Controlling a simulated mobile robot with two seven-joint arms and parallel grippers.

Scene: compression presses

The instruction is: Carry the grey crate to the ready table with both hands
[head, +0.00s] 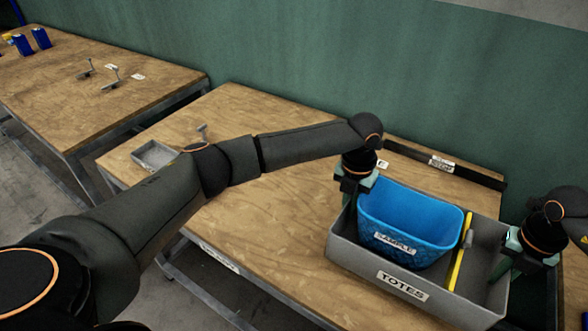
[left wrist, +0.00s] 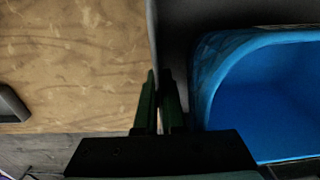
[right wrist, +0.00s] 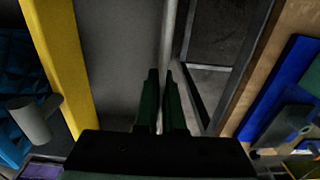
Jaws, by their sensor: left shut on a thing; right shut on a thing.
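The grey crate (head: 341,246), labelled TOTES, is at the right end of the near wooden table in the head view. A blue basket (head: 436,218) labelled SAMPLE and a yellow bar (head: 460,259) are inside it. My left gripper (head: 350,200) is shut on the crate's left wall; the wrist view shows its fingers (left wrist: 158,105) on either side of that thin wall. My right gripper (head: 500,272) is shut on the right wall, with its fingers (right wrist: 161,100) astride it. Whether the crate touches the table is hard to tell.
The near table (head: 250,220) is mostly clear, with a small grey tray (head: 154,154) at its left end. Another table (head: 100,85) at the far left holds blue containers (head: 41,38) and small metal pieces. A dark strip with a label (head: 440,164) runs along the back edge before a green wall.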

